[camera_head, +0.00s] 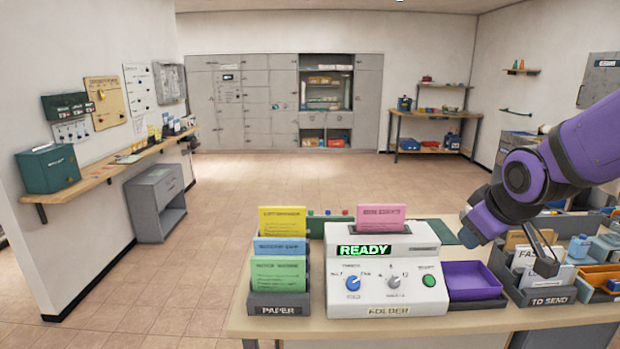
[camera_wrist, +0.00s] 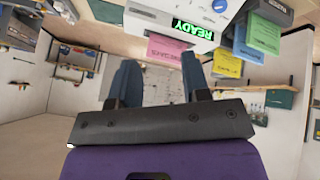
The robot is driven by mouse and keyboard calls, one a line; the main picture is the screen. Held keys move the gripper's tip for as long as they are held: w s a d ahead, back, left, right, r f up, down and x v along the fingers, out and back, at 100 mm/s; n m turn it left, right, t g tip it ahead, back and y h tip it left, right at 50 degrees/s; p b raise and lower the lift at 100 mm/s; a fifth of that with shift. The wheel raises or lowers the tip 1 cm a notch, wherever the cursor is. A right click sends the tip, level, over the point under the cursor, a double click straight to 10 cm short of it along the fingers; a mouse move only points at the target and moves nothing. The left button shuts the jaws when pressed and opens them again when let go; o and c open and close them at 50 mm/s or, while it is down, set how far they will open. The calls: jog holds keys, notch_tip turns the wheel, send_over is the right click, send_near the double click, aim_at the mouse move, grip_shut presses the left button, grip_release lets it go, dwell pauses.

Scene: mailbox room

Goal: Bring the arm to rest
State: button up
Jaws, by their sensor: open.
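My purple arm comes in from the right in the head view. The wrist view looks upside down.
A paper rack (camera_head: 280,301) with yellow, blue and green sheets stands left of the machine. A purple tray (camera_head: 472,280) lies between the machine and the "TO SEND" tray. An orange tray (camera_head: 603,276) is at far right. The floor behind the table is open.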

jog(key=s+r+m+g, duration=0.1)
jog(key=s+r, duration=0.3)
jog(key=s, duration=0.5)
jog(key=s+r+m, duration=0.4)
jog(key=s, duration=0.5)
jog(key=shift+s+r+m+g, duration=0.25)
jog(key=shift+s+m+g, duration=0.05)
jog(key=shift+s+g, duration=0.1)
